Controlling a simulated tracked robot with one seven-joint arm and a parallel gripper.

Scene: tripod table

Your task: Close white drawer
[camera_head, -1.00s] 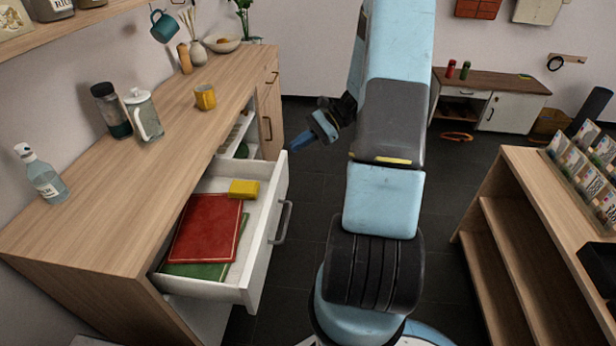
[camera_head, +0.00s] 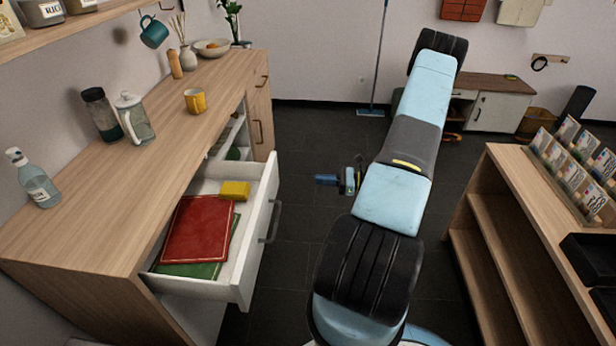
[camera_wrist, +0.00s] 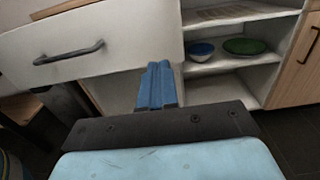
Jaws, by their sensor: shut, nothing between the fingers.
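The white drawer (camera_head: 250,240) is pulled out of the wooden counter on the left. It holds a red book (camera_head: 198,228), a green book (camera_head: 190,269) and a yellow block (camera_head: 235,190). Its dark handle (camera_head: 270,222) is on the front, facing right; the handle also shows in the wrist view (camera_wrist: 68,53) at upper left. My gripper (camera_head: 322,180) is shut and empty, to the right of the drawer front and apart from it, pointing left. In the wrist view my blue fingers (camera_wrist: 157,85) are together, with the white drawer front (camera_wrist: 120,30) beyond and to the left.
An open shelf with a blue bowl (camera_wrist: 201,51) and a green plate (camera_wrist: 244,46) lies behind the drawer. The countertop (camera_head: 130,175) carries a yellow mug (camera_head: 195,101), bottles and jars. A wooden shelf unit (camera_head: 490,220) stands at right. Dark floor lies between.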

